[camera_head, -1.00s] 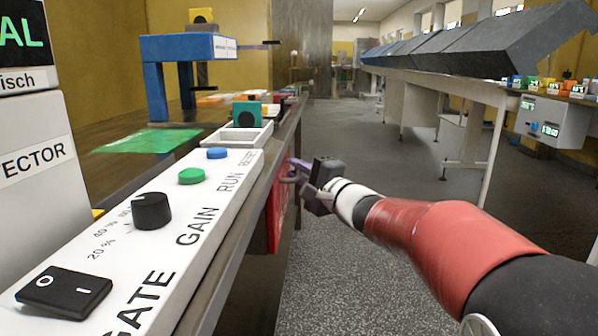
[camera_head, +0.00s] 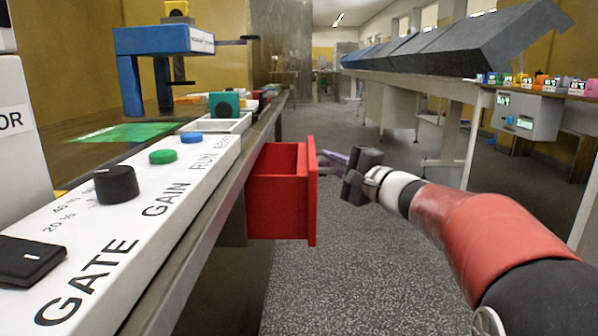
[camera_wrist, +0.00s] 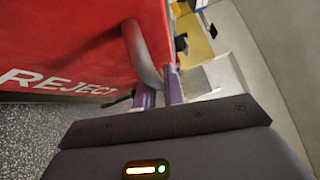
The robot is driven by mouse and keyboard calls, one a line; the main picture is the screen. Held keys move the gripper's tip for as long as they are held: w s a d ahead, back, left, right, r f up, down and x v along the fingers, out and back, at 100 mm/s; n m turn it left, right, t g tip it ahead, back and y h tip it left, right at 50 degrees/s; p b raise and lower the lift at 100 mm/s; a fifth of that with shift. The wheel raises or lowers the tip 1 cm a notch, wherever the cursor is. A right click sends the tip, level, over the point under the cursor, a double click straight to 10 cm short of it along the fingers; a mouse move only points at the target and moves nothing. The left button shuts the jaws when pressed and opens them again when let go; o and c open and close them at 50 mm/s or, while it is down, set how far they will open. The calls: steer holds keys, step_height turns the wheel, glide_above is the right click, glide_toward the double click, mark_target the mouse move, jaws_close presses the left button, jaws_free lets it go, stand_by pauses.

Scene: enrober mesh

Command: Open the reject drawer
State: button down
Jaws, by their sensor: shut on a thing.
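The red reject drawer (camera_head: 279,207) sticks out from under the bench edge in the head view, with its open top showing. Its front panel (camera_wrist: 75,45) fills the upper left of the wrist view and carries the word REJECT. A grey bar handle (camera_wrist: 142,52) stands out from that front. My gripper (camera_head: 325,157) is at the drawer's front, on its right side in the head view. In the wrist view its purple fingers (camera_wrist: 159,92) are shut on the handle's end.
The bench carries a white control panel (camera_head: 150,190) with a knob and buttons, a white tray (camera_head: 222,124) and a blue stand (camera_head: 165,42). Open grey floor (camera_head: 350,270) lies right of the drawer. A long conveyor-like bench (camera_head: 450,88) stands farther right.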

steer(key=d+b, duration=0.1)
steer(key=d, duration=0.6)
steer(key=shift+s+d+f, duration=0.1)
steer(key=c, duration=1.5)
jaws_free()
steer(key=r+v, duration=0.1)
steer(key=v, duration=0.6)
steer(key=shift+s+d+f, duration=0.25)
steer(key=shift+d+f, duration=0.05)
steer(key=shift+f, duration=0.2)
